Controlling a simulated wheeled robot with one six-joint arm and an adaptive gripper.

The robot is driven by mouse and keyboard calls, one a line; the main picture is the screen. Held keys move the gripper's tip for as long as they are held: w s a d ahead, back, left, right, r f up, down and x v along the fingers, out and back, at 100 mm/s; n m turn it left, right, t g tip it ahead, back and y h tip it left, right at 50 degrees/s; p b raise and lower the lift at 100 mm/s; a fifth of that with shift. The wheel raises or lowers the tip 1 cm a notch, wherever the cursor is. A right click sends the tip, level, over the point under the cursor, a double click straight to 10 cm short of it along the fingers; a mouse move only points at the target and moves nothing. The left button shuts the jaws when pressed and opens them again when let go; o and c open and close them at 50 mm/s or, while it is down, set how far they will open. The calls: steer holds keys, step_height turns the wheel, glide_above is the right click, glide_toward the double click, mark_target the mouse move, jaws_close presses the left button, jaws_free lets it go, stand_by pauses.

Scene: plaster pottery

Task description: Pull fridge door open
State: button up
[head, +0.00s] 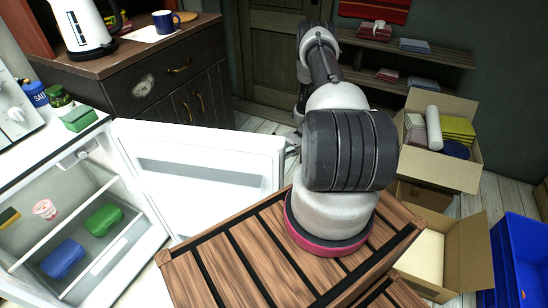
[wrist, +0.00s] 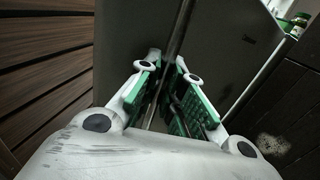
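The white fridge (head: 92,262) stands at the left in the head view. Its door (head: 205,144) is swung well open, with its inner face showing. My gripper is at the door's free edge in the head view, mostly hidden behind my arm. In the wrist view the door's dark outer face (wrist: 128,30) fills the middle. A long dark handle bar (wrist: 180,28) runs between the green-padded fingers of my gripper (wrist: 168,72). The fingers are drawn in close around the bar and appear shut on it; exact contact is hard to see.
A dark cabinet (head: 145,88) with a kettle (head: 82,25) and blue mug (head: 164,21) stands behind the door. Cardboard boxes (head: 468,175) and a blue crate (head: 522,262) are at the right. My slatted wooden base is close in front of the door.

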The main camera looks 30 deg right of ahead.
steer(key=o, duration=0.5)
steer(key=d, duration=0.4)
steer(key=w+d, duration=0.1)
steer(key=d, duration=0.3)
steer(key=w+d, duration=0.1)
steer(key=d, duration=0.3)
steer(key=shift+w, duration=0.15)
